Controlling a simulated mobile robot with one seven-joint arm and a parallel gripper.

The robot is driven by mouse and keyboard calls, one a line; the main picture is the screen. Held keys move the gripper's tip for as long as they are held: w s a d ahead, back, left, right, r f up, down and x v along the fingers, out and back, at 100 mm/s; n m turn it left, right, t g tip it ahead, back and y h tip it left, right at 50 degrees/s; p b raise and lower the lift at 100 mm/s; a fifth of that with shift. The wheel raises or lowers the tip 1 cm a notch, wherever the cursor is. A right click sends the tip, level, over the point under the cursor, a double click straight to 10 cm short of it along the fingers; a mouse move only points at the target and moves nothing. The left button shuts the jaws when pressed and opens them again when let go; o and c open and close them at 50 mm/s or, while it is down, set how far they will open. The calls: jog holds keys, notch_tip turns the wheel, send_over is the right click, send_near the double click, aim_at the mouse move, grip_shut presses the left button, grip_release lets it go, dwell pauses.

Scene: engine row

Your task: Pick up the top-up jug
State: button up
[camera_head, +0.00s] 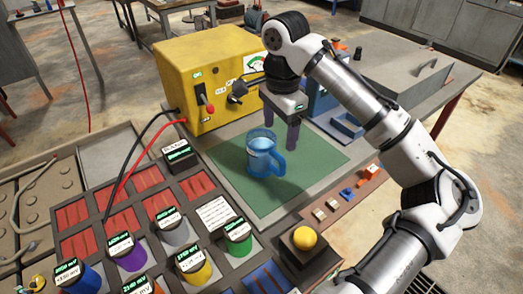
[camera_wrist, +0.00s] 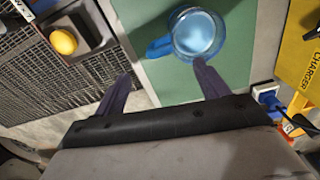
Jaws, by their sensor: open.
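The top-up jug (camera_head: 262,153) is a clear blue jug with a blue handle, upright on a green mat (camera_head: 317,155). Its handle points to the right in the head view. In the wrist view the jug (camera_wrist: 198,33) is seen from above, with light blue inside, and its handle points left. My gripper (camera_head: 292,138) is open and empty, its dark fingers pointing down just right of and behind the jug. In the wrist view my gripper (camera_wrist: 163,85) has its fingers spread, with the jug beyond the fingertips and not between them.
A yellow charger box (camera_head: 207,80) with a lever stands behind the mat. Several labelled coloured cylinders (camera_head: 174,232) sit in a rack at the front left. A yellow button (camera_head: 305,237) stands at the front. A blue vise-like item (camera_head: 340,120) is at the right.

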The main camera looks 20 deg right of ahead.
aim_at(279, 155)
notch_tip(279, 155, down, 7)
jog(key=shift+s+f, duration=0.15)
jog(key=shift+d+f+p, duration=0.15)
jog(key=shift+f+p, duration=0.75)
jog(key=shift+f, duration=1.7)
jog(key=c, duration=1.3)
jog(key=shift+c, duration=0.6)
jog(key=shift+r, duration=0.25)
